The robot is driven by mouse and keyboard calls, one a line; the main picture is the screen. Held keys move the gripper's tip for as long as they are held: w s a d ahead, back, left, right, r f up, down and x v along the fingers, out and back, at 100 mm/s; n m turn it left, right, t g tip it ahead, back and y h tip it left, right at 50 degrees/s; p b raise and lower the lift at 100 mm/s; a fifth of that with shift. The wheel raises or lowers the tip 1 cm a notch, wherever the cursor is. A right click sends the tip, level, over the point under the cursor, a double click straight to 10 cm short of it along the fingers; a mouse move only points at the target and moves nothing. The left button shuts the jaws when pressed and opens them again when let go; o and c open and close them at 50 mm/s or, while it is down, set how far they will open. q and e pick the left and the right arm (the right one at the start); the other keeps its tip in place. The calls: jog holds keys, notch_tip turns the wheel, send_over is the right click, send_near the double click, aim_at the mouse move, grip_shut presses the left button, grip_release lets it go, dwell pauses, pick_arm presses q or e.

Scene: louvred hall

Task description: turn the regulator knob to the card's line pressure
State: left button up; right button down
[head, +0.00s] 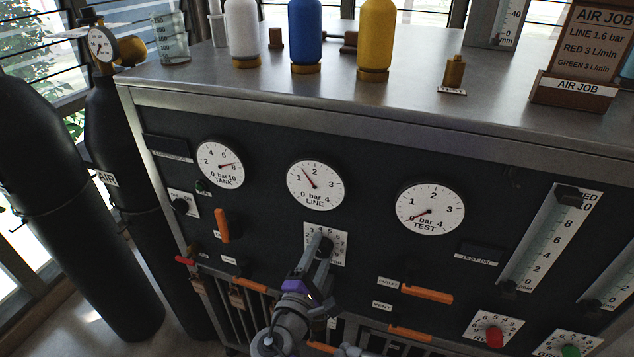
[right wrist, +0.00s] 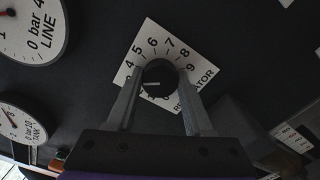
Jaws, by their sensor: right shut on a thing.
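The regulator knob (right wrist: 160,77) is dark, on a white numbered plate (right wrist: 148,42) in the right wrist view; the plate also shows in the head view (head: 340,240). My right gripper (right wrist: 158,98) is shut on the knob, a finger on each side. It also shows in the head view (head: 320,250). The knob's pale mark points left in the wrist view; a finger hides the numbers there. The LINE gauge (head: 315,184) needle stands between 1 and 2, about midway. The card (head: 594,40) reads AIR JOB, LINE 1.6 bar. My left gripper is not in view.
The TANK gauge (head: 220,164) reads about 8 and the TEST gauge (head: 430,209) about 0. Orange levers (head: 427,294) stand out from the panel near my right arm. Bottles (head: 306,32) stand on the bench top. Black cylinders (head: 70,210) stand at the left.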

dwell(0.4)
jog(key=c, duration=0.5)
grip_release()
jog(key=shift+o, duration=1.1)
jog(key=shift+s+a, duration=0.15)
jog(key=shift+s, duration=0.05)
jog(key=s+a+n, duration=0.3)
jog(key=s+n, duration=0.6)
jog(key=n, duration=0.3)
jog(key=b+x, duration=0.1)
jog(key=x, duration=0.7)
jog(key=shift+w+d+f, duration=0.1)
jog(key=shift+w+d, duration=0.15)
jog(key=shift+w, duration=0.1)
jog(key=shift+w+d, duration=0.15)
jog(key=shift+w, duration=0.45)
grip_shut()
